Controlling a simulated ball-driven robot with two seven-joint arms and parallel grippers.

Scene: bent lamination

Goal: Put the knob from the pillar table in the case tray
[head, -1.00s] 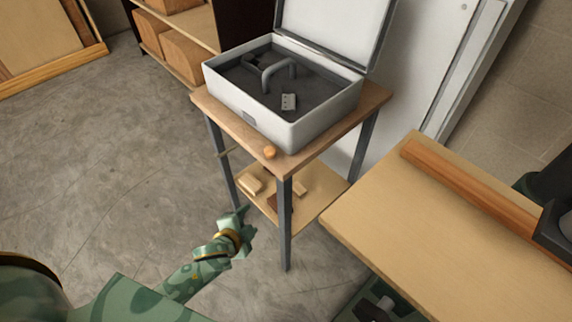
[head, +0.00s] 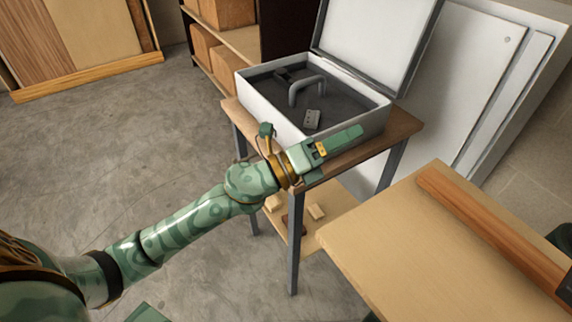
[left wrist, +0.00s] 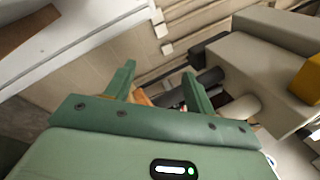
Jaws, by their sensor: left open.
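The pillar table (head: 404,132) is a small wooden-topped stand with dark legs. The open white case on it has a dark grey case tray (head: 345,108) holding a bent grey handle and a small light block. My left gripper (head: 338,146) is over the table's front edge, in front of the case, pointing right. Its two green fingers stand apart in the left wrist view (left wrist: 158,84). The knob does not show in the head view; my gripper and arm cover the front edge of the top. I cannot tell it for certain in the left wrist view. My right gripper is not in view.
A wooden table (head: 400,250) with a brown rail (head: 490,222) is at the lower right. Wooden blocks (head: 316,211) lie on the stand's lower shelf. The case lid (head: 375,45) stands open at the back. Shelves with boxes are behind left; floor is clear at left.

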